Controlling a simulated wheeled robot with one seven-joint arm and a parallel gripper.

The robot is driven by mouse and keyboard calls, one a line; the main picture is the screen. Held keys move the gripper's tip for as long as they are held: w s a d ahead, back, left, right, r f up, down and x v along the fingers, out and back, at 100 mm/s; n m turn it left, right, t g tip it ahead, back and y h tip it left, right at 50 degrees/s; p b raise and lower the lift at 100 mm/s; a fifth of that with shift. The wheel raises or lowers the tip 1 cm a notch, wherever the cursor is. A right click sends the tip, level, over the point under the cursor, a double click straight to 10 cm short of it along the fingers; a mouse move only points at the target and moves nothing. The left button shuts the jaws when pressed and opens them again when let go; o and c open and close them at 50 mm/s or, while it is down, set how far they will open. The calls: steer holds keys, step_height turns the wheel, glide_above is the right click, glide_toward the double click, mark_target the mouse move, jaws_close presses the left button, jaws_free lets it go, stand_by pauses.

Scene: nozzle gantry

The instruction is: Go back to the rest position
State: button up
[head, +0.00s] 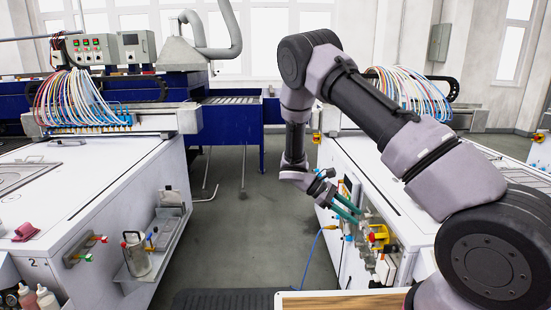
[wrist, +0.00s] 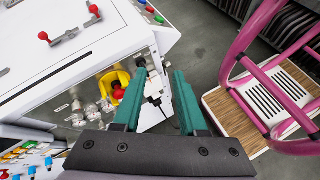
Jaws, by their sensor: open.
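My gripper (head: 345,208) hangs in the aisle beside the right-hand white machine (head: 345,155) in the head view, at the end of my bent arm. Its two green fingers point down and to the right. In the wrist view my gripper (wrist: 160,98) is open, with a clear gap and nothing held between the fingers. Behind the fingers are the machine's corner and a yellow fitting with a red knob (wrist: 117,88). The yellow fitting also shows in the head view (head: 379,236), apart from the fingers.
A white machine (head: 90,200) with a shelf holding a metal can (head: 136,254) stands on the left. A blue cable (head: 318,255) hangs by the right machine. A pink-railed wooden platform (wrist: 235,115) is at right in the wrist view. The grey aisle floor (head: 235,200) is open.

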steer(key=s+r+m+t+y, duration=0.25)
steer(key=r+m+y, duration=0.2)
steer(key=r, duration=0.75)
steer(key=s+r+m+t+y, duration=0.1)
steer(key=s+r+m+y, duration=0.35)
steer(key=r, duration=0.75)
steer(key=s+r+m+t+y, duration=0.4)
steer(key=s+r+m+t, duration=0.2)
steer(key=s+r, duration=0.6)
steer(key=shift+s+d+r+t, duration=0.15)
steer(key=shift+s+r+t, duration=0.15)
steer(key=shift+r+t, duration=0.65)
